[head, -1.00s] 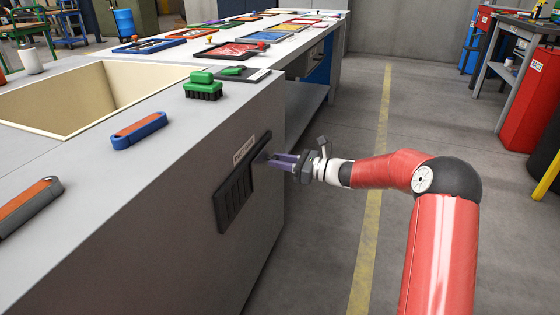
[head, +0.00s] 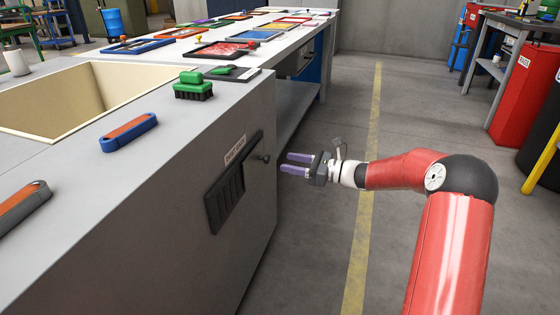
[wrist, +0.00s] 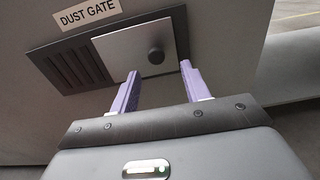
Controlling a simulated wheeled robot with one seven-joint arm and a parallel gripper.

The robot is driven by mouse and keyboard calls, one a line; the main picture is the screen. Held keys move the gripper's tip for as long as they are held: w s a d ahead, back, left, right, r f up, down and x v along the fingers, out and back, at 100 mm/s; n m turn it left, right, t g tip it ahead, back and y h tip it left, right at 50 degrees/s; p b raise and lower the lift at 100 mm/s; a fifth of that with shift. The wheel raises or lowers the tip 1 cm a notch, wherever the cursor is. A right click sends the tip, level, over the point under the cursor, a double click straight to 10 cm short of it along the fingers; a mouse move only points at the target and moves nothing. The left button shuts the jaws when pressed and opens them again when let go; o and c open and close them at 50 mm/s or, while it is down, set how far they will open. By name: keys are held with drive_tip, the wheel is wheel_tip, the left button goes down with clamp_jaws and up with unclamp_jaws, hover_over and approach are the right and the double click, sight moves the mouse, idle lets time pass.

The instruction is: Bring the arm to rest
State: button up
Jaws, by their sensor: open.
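My gripper (head: 293,165) is open and empty, with its two purple fingers apart. It is in the air to the right of the grey cabinet's end face, clear of it. The dust gate (head: 232,184) is a dark slatted panel with a round knob (head: 266,158) at its upper right in the head view. Dark slats (wrist: 75,65) show left of the plate, under the "DUST GATE" label (wrist: 87,15).
The cabinet top holds a green brush (head: 193,88), a blue and orange tool (head: 129,132), another orange and grey tool (head: 22,205) and an open bin (head: 70,136). A long table with trays is behind. The floor with a yellow line (head: 366,190) is free at right.

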drive_tip(key=shift+v, duration=0.8)
drive_tip(key=shift+s+a, duration=0.1)
drive_tip(key=s+a+r+n+g+h+p, duration=0.1)
drive_tip(key=s+a+r+n+g+h, duration=0.1)
drive_tip(key=s+n+h, duration=0.6)
drive_tip(key=s+a+r+n+g+h, duration=0.1)
drive_tip(key=s+a+r+n+g, duration=0.2)
drive_tip(key=s, duration=0.9)
drive_tip(key=s+d+r+n+t+h, duration=0.1)
drive_tip(key=s+d+n+h, duration=0.3)
drive_tip(key=s, duration=0.5)
drive_tip(key=s+d+r+n+t+h+p, duration=0.1)
drive_tip(key=s+d+n+t+h, duration=0.2)
drive_tip(key=s+d+n, duration=0.4)
drive_tip(key=s+d+h, duration=0.1)
drive_tip(key=s+d, duration=0.1)
drive_tip(key=s, duration=0.1)
drive_tip(key=shift+s+r, duration=0.2)
